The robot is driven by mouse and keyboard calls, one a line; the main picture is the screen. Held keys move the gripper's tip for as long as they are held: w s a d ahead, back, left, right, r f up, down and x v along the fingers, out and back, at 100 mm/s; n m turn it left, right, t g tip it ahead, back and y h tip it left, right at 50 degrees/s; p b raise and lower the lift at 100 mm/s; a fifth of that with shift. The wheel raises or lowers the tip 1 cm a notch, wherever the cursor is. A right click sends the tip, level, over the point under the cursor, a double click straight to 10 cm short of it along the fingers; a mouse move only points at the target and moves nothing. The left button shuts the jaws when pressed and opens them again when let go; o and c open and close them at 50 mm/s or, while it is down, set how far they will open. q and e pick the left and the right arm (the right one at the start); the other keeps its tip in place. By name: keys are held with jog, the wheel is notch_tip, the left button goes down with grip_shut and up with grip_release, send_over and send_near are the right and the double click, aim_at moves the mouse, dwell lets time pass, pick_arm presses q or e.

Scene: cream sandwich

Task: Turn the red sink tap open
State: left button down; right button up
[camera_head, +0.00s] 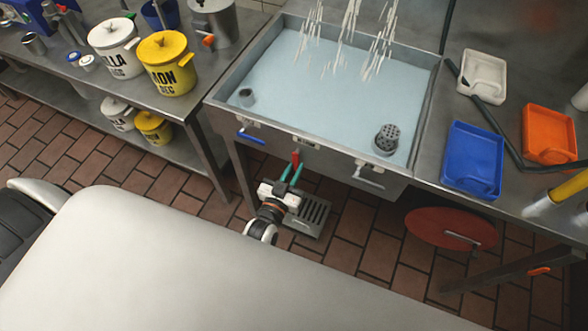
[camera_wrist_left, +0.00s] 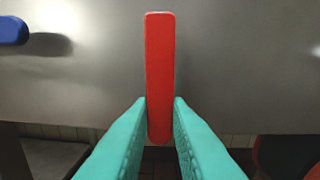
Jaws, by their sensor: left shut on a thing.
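The red sink tap (camera_head: 295,158) is a flat red handle on the front of the metal sink. In the left wrist view the red handle (camera_wrist_left: 160,60) stands upright in the middle. My left gripper (camera_head: 291,170) has green fingers, and they are shut on the lower end of the handle. The fingertips (camera_wrist_left: 160,105) lie on either side of it in the left wrist view. The sink basin (camera_head: 225,97) holds pale blue water, with white streams falling into it from above. The right gripper does not show.
A blue lever (camera_head: 250,137) sits left of the red handle, and a grey lever (camera_head: 368,181) sits right of it. Blue (camera_head: 472,160), orange (camera_head: 549,134) and white (camera_head: 483,77) trays lie on the right counter. White (camera_head: 115,48) and yellow (camera_head: 167,63) pots stand on the left counter.

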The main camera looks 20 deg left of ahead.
pick_arm(q)
jog(key=shift+f, duration=0.15)
jog(key=c, duration=1.4)
grip_release()
jog(key=shift+o, duration=0.2)
jog(key=s+b, duration=0.1)
jog(key=s, duration=1.1)
jog(key=shift+a, duration=0.2)
